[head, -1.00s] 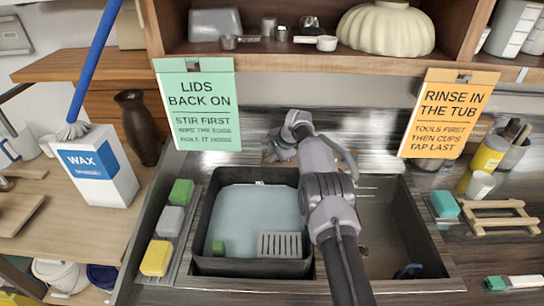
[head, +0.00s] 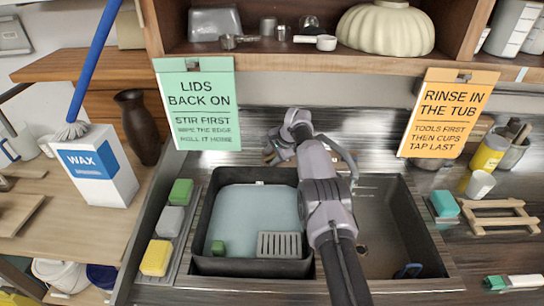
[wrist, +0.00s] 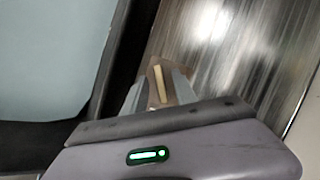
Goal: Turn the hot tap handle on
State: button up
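My gripper (wrist: 160,82) shows in the wrist view, with its two grey fingers apart. A brown piece with a pale strip (wrist: 158,84) lies between or just beyond the fingers. I cannot tell whether it is the hot tap handle, or whether the fingers touch it. In the head view my arm reaches over the divide between the black tub and the right basin, towards the back of the sink. A small brownish shape (head: 270,156) shows left of my wrist there. My arm hides much of the tap area, and no hot or cold mark can be read.
The black tub (head: 205,262) holds pale blue water and a grey grate (head: 280,245). The right basin (head: 385,225) is mostly bare. Sponges (head: 170,222) line the left edge. The shelf (head: 250,50) and hanging signs (head: 200,105) overhang the back.

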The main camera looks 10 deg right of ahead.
jog(key=shift+r, duration=0.15)
jog(key=shift+s+d+r, duration=0.1)
jog(key=shift+r, duration=0.25)
jog(key=p+v, duration=0.2)
jog(key=v, duration=1.4)
jog(key=shift+s+p, duration=0.25)
jog(key=shift+p, duration=0.15)
jog(key=shift+r, duration=0.15)
